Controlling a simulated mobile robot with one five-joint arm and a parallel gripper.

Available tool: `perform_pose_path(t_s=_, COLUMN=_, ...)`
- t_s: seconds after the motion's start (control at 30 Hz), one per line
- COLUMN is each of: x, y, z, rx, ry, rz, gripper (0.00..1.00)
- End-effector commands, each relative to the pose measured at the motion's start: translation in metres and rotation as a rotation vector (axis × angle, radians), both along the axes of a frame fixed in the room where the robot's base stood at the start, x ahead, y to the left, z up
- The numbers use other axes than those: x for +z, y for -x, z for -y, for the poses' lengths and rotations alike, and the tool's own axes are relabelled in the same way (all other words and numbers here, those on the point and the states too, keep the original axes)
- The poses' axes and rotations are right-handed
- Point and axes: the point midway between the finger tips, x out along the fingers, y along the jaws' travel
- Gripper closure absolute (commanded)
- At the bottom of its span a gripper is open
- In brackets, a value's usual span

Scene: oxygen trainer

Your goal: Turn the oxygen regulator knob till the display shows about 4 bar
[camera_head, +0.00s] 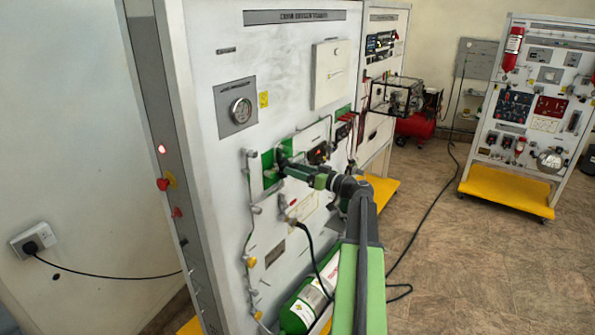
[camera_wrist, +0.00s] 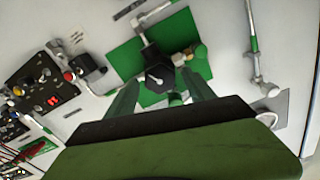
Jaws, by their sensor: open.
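The regulator knob (camera_wrist: 157,78) is dark with a pale pointer and sits in front of a green plate (camera_wrist: 197,67) on the white panel. My gripper (camera_wrist: 160,84) is open, with one finger on either side of the knob; whether they touch it cannot be told.
A brass fitting (camera_wrist: 193,53) and metal pipe (camera_wrist: 150,42) join close to the knob. A thin tube (camera_head: 250,205) runs down the panel to the left. A gauge (camera_head: 240,110) is above. Open floor (camera_head: 450,240) lies to the right.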

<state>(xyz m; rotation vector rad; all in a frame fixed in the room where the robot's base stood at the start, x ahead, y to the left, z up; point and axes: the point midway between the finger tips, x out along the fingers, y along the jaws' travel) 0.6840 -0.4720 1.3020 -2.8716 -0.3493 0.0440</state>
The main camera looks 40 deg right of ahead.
Motion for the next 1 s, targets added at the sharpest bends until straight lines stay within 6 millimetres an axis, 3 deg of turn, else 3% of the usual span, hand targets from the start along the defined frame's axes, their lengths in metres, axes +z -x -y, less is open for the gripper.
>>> perform_pose_path(t_s=0.3, x=0.0000, y=-0.0043, z=-0.0012, rx=-0.001, ry=0.000, rz=0.000, gripper=0.38)
perform_pose_path(t_s=0.8, x=0.0000, y=-0.0041, z=-0.0012, rx=0.000, ry=0.000, rz=0.000, gripper=1.00)
perform_pose_path(t_s=1.0, x=-0.0002, y=-0.0043, z=-0.0009, rx=0.000, ry=-0.126, rz=-0.031, gripper=1.00)
